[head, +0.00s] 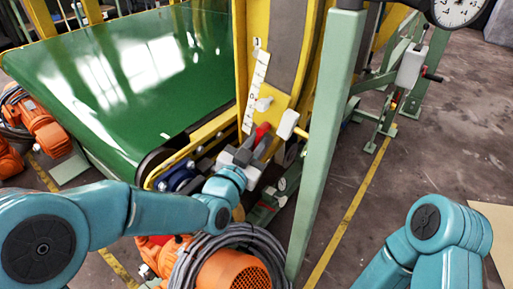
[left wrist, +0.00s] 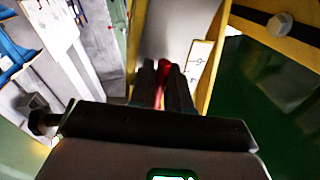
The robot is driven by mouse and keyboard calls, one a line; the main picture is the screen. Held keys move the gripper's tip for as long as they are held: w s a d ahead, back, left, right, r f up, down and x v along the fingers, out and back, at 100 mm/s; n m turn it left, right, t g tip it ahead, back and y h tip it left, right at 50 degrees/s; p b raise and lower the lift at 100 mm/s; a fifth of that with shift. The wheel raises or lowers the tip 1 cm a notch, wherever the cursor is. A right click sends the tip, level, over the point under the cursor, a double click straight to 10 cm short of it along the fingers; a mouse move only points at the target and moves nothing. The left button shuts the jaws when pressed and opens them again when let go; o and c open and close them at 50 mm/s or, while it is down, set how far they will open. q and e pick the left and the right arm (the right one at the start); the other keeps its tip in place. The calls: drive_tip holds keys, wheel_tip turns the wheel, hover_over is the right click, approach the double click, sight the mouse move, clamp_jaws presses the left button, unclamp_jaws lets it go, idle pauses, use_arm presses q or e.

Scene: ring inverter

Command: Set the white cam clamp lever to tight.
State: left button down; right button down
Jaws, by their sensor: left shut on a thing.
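A white block-ended piece (head: 288,124), which looks like the white cam clamp lever, sticks out at the right of the yellow frame. I cannot read its setting. My left gripper (head: 250,145) is below and left of it, apart from it. The gripper is shut on a red handle (head: 262,130), whose end shows above the fingers. In the left wrist view the red handle (left wrist: 162,82) is between the two dark fingers (left wrist: 163,90). A smaller white knob (head: 263,104) sits just above the red handle. My right gripper is out of view; only its arm shows.
A pale green post (head: 325,140) stands close to the right of the white piece. A white scale strip (head: 257,85) is on the yellow frame (head: 240,45). The green conveyor belt (head: 130,75) lies to the left. An orange motor (head: 232,271) with coiled hose is below my left forearm.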

use_arm(q)
drive_tip(key=c, duration=1.2)
unclamp_jaws()
drive_tip(key=shift+c, duration=0.2)
drive_tip(key=b+v, duration=0.8)
drive_tip(key=v, duration=0.8)
drive_tip(key=shift+s+b, duration=0.2)
drive_tip(key=shift+b, duration=0.2)
drive_tip(key=shift+a, duration=0.1)
